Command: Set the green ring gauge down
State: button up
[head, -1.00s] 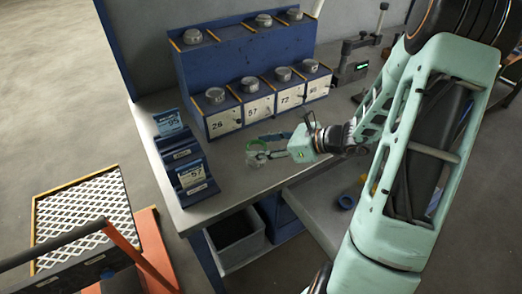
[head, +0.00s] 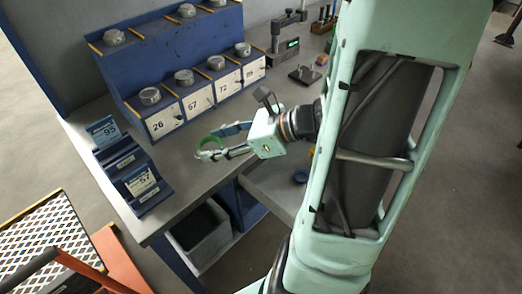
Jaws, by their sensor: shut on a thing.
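The green ring gauge (head: 209,143) shows as a thin ring at the tips of my gripper (head: 214,148). My gripper is shut on it and points left over the grey bench top (head: 185,196). The ring appears just above the bench, in front of the blue rack; I cannot tell whether it touches the surface. Part of the ring is hidden by the fingers.
A blue stand (head: 128,172) with cards 95 and 57 sits at the bench's left end. A grey bin (head: 199,232) is below. A digital gauge (head: 285,47) stands behind.

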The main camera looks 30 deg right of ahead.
jog(key=w+r+m+t+h, duration=0.3)
jog(key=w+r+m+h, duration=0.1)
jog(key=w, duration=0.8)
jog(key=shift+w+m+t+h, duration=0.25)
jog(key=shift+m+h, duration=0.55)
jog(key=shift+m, duration=0.4)
